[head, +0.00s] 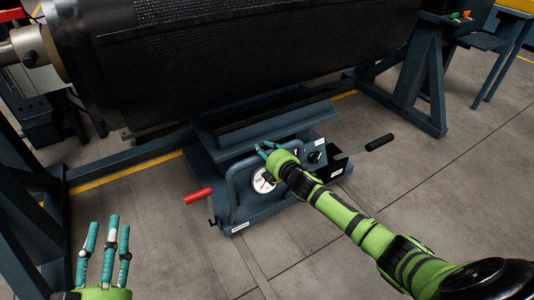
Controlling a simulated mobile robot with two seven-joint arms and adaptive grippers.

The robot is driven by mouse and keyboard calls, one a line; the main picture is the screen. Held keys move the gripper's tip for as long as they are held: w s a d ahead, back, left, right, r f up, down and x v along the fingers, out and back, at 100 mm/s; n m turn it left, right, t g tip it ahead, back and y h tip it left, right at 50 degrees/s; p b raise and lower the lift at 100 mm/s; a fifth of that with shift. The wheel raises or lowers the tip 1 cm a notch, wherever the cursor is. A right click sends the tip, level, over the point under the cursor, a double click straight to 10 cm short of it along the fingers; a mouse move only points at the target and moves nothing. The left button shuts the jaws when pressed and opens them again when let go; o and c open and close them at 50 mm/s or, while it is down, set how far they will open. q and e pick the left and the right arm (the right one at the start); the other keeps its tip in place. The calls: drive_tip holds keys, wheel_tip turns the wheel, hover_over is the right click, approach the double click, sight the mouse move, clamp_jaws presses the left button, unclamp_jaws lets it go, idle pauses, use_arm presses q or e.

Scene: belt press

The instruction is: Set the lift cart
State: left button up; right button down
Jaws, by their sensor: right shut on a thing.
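The blue lift cart (262,212) stands on the floor below the big black roller (240,50). Its top plate (262,108) is under the roller; I cannot tell whether they touch. The front has a bent push handle (233,180), a round white dial (263,183), a black knob (315,157), a red-gripped lever (198,195) at left and a black-gripped lever (379,142) at right. My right gripper (266,149) is shut on the push handle's upper bar, partly hiding it. My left gripper (104,240) is open and empty at the lower left, apart from the cart.
Blue frame legs (425,80) stand right of the cart, and more blue framework (25,215) is at left. A yellow floor line (125,173) runs behind the cart. The concrete floor in front is clear. A small blue table (482,40) is at upper right.

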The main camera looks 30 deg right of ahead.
drive_tip(key=shift+w+r, duration=0.1)
drive_tip(key=shift+r, duration=0.2)
drive_tip(key=c, duration=0.8)
unclamp_jaws()
drive_tip(key=shift+f, duration=0.1)
drive_tip(key=shift+s, duration=0.45)
drive_tip(key=a+v, duration=0.1)
drive_tip(key=v, duration=1)
drive_tip(key=shift+d, duration=0.45)
drive_tip(key=shift+s, duration=0.1)
